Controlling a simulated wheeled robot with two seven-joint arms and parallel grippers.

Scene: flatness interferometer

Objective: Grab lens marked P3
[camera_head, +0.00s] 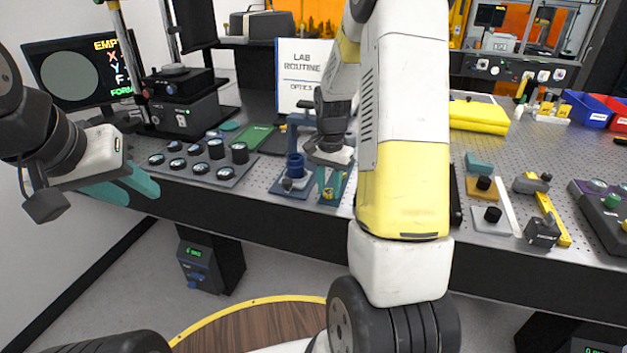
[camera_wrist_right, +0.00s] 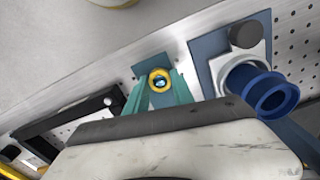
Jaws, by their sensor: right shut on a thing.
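My right gripper (camera_head: 331,188) is over the front edge of the optical table. Its teal fingers are shut on a small yellow-rimmed lens (camera_wrist_right: 159,80), which sits between the fingertips in the right wrist view, above a small blue plate (camera_wrist_right: 153,68). No P3 mark is readable on it. A dark lens tray (camera_head: 245,162) at the left of the table holds several round black-mounted pieces, whose labels are too small to read. My left gripper (camera_head: 128,188) is empty off the table's left front, its teal fingers apart.
A blue holder with a ring (camera_wrist_right: 272,93) stands right beside the right gripper. A black bar-shaped thing (camera_wrist_right: 70,122) lies to its left in the wrist view. A sign (camera_head: 300,75) stands behind. A monitor (camera_head: 75,70) is at the far left.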

